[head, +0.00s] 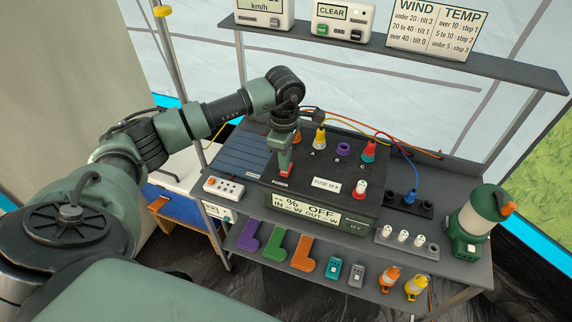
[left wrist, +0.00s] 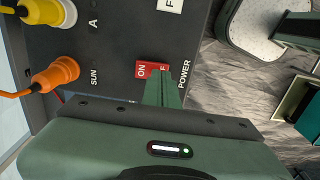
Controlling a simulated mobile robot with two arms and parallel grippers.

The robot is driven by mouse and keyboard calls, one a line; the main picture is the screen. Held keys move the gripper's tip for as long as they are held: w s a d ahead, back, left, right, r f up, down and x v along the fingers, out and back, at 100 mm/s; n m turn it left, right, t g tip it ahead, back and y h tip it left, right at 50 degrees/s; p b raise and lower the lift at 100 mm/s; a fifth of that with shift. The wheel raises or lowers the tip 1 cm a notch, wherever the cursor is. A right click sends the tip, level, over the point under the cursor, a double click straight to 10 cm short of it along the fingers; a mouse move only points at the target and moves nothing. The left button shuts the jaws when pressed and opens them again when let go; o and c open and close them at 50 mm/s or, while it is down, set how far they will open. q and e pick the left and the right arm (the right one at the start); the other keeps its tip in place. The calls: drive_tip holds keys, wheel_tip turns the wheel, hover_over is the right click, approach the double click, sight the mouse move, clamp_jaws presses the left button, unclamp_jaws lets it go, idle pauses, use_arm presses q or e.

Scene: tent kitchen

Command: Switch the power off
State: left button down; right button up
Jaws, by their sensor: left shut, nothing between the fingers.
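The dark power box (head: 325,170) stands on the shelf unit in the head view. Its display (head: 305,210) reads "% OFF", with dashes for the values in and out. The red power switch (left wrist: 150,70) shows in the left wrist view, marked ON at one end, beside the POWER label. My left gripper (head: 285,165) is shut and empty, pointing down at the switch. Its fingertips (left wrist: 160,77) cover part of the switch and its other marking. I cannot tell whether they touch it. My right gripper is out of view.
Orange (left wrist: 55,75) and yellow (left wrist: 48,12) plugs sit on the box near the gripper. A white socket strip (head: 223,187) lies at the left and a green lantern (head: 474,222) at the right. An upper shelf (head: 400,52) with meters and a sign runs behind.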

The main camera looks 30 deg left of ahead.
use_arm(q)
wheel_tip(320, 180, up, 6)
drive_tip(key=p, duration=0.2)
drive_tip(key=shift+f+p, duration=0.25)
drive_tip(key=shift+p, duration=0.05)
idle(0.4)
